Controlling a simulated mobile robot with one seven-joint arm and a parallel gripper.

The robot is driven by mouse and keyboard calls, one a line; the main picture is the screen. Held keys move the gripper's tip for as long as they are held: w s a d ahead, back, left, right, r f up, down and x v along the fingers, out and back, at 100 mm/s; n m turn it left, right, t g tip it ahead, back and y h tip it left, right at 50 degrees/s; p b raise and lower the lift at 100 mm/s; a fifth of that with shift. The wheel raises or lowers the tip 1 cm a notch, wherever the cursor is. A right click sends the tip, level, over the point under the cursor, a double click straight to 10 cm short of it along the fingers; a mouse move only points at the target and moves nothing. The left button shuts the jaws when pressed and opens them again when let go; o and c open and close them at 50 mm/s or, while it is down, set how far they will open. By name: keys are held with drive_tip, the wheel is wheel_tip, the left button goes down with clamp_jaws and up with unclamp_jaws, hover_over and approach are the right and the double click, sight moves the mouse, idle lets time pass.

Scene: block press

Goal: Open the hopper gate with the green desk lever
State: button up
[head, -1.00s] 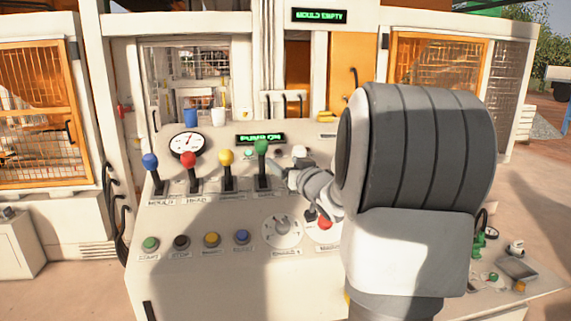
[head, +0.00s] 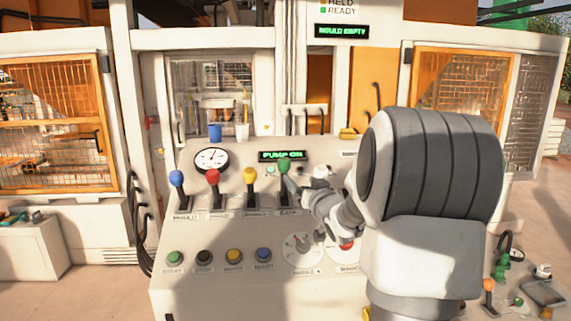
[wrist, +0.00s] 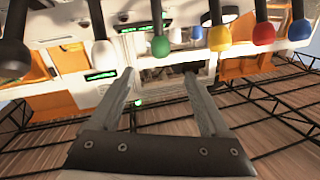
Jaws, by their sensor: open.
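In the wrist view the levers hang from the top of the picture. There the green knob (wrist: 160,46) shows between and just beyond the two open fingertips of my gripper (wrist: 160,74). I cannot tell whether a finger touches it. The hopper gate is not clearly seen.
Yellow (head: 250,174), red (head: 213,176) and blue (head: 177,179) levers stand left of the green one. A white knob (wrist: 105,54) is close on its other side. Displays read "PUMP ON" (head: 283,156) and "MOULD EMPTY" (head: 341,31). Buttons (head: 204,257) line the desk's front.

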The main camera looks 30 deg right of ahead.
sight(286, 166)
drive_tip(key=p+x, duration=0.3)
drive_tip(key=x, duration=1.2)
drive_tip(key=shift+w, duration=0.35)
clamp_jaws()
